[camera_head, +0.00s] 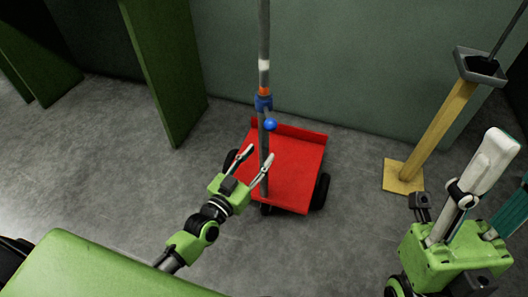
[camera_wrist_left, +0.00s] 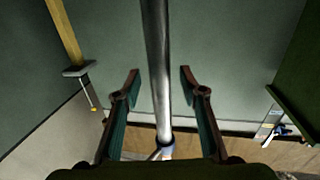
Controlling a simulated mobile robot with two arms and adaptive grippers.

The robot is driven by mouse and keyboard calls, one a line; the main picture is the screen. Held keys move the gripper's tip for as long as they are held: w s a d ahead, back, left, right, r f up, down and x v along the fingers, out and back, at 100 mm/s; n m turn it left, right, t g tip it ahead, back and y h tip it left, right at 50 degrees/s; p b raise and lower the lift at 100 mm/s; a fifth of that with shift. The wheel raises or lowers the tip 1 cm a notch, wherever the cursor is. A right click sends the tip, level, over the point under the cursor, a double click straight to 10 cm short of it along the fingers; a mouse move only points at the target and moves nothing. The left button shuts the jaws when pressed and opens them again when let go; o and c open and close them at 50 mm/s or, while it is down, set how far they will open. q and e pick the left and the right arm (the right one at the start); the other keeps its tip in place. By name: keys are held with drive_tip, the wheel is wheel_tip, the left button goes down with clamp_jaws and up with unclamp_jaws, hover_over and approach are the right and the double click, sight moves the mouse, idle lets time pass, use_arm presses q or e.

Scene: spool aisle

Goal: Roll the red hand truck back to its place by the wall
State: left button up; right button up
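The red hand truck (camera_head: 295,160) stands on the floor close to the green wall, with dark wheels at its sides. A tall grey pole (camera_head: 264,40) with white, orange and blue bands and a blue ball rises at it; I cannot tell whether it is the truck's handle. My left gripper (camera_head: 257,160) is open over the truck's near left side. In the left wrist view the pole (camera_wrist_left: 157,60) stands between the open fingers (camera_wrist_left: 160,75), with gaps on both sides. My right gripper (camera_head: 512,162) is at the right, fingers apart, its far finger cut off by the frame.
A yellow post (camera_head: 440,130) with a grey top bracket and square base stands right of the truck. Green upright panels (camera_head: 165,60) stand at the left. The grey floor (camera_head: 110,160) left of the truck is clear.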

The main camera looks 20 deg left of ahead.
sight(261, 153)
use_arm(q)
drive_tip(key=shift+b+x, duration=0.35)
drive_tip(key=shift+x, duration=1.5)
clamp_jaws()
drive_tip(key=shift+w+r, duration=0.1)
